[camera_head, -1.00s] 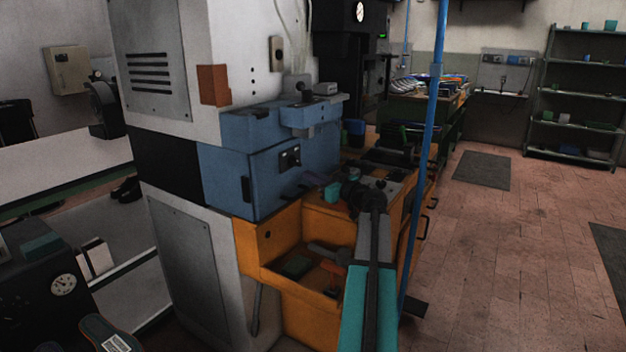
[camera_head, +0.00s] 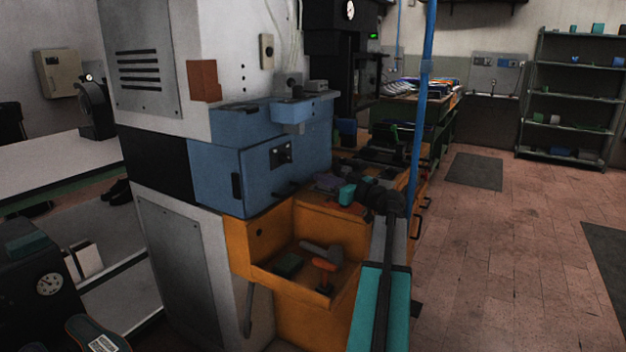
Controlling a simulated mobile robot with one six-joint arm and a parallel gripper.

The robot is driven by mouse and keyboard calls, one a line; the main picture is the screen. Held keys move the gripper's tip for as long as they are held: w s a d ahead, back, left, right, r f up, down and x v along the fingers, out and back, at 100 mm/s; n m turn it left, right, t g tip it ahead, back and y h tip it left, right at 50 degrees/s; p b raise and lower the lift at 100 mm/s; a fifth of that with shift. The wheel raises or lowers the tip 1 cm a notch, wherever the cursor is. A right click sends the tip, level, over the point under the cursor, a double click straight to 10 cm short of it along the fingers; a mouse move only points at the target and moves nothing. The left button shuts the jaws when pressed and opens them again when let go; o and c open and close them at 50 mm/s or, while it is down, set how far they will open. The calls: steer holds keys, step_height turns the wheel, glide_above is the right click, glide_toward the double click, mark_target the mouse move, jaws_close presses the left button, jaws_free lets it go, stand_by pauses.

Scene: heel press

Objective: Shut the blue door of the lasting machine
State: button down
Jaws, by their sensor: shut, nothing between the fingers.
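The blue door (camera_head: 262,172) is on the front of the lasting machine (camera_head: 160,60), above the orange cabinet. It carries a dark knob plate and a dark handle (camera_head: 285,190) low on its face. The door looks near flush with the blue housing (camera_head: 245,122); whether a thin gap remains at its edge I cannot tell. My gripper (camera_head: 326,183) is shut and empty, small and dark, at the end of my teal and black arm. It appears to be just right of the door's lower right part, apart from the handle. Its fingertips are hard to make out.
An orange tray (camera_head: 330,300) below the door holds an orange-handled hammer (camera_head: 323,262) and a green block. A blue post (camera_head: 420,120) stands right of my arm. A white bench (camera_head: 60,165) lies left. The tiled floor at right is largely open.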

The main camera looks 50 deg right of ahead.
steer(key=s+d, duration=0.1)
steer(key=s, duration=0.5)
steer(key=shift+s, duration=0.35)
steer(key=shift+r, duration=0.1)
